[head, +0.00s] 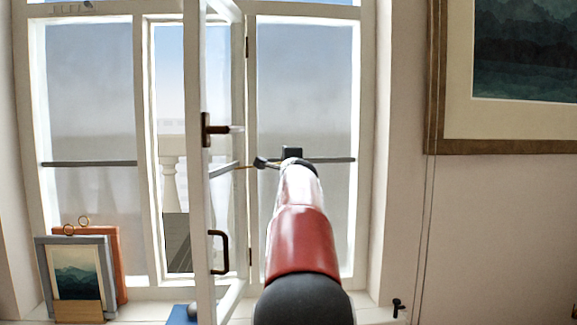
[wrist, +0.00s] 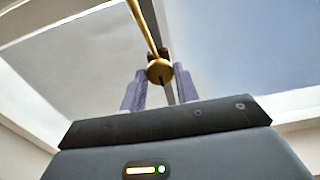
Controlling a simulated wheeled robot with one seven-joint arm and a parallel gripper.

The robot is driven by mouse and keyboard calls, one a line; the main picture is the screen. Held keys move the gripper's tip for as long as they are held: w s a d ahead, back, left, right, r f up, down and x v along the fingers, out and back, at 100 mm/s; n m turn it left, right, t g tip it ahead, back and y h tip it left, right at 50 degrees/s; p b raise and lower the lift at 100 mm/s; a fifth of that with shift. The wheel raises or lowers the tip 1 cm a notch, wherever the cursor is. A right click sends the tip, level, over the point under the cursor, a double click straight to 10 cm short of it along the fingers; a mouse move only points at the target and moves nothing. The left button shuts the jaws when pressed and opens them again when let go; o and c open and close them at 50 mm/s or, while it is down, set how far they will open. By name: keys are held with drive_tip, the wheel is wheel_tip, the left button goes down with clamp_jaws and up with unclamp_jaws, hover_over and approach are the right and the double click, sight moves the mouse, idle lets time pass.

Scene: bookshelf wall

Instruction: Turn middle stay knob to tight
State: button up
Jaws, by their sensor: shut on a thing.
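The brass stay knob (wrist: 159,70) sits between the two pale fingers of my gripper (wrist: 160,82) in the wrist view. My gripper is shut on it. A dark slot or mark shows on the knob's face. The brass stay rod (wrist: 143,22) runs from the knob up to the top edge of the wrist view. In the head view the rod (head: 245,167) shows as a thin line between the open window sash and my gripper (head: 262,162). My red and white arm hides most of the gripper and the knob there.
The open white sash (head: 197,105) stands edge-on left of my arm, with a bronze handle (head: 218,252) and a dark latch (head: 209,130). Framed pictures (head: 75,268) lean at the lower left. A large painting (head: 525,145) hangs on the right wall, with a cord (head: 428,200) beside it.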

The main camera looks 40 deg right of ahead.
drive_tip(key=o, duration=1)
drive_tip(key=shift+c, duration=0.2)
drive_tip(key=b+v, duration=0.1)
drive_tip(key=v, duration=0.6)
drive_tip(key=shift+s, duration=0.4)
drive_tip(key=shift+a, duration=0.15)
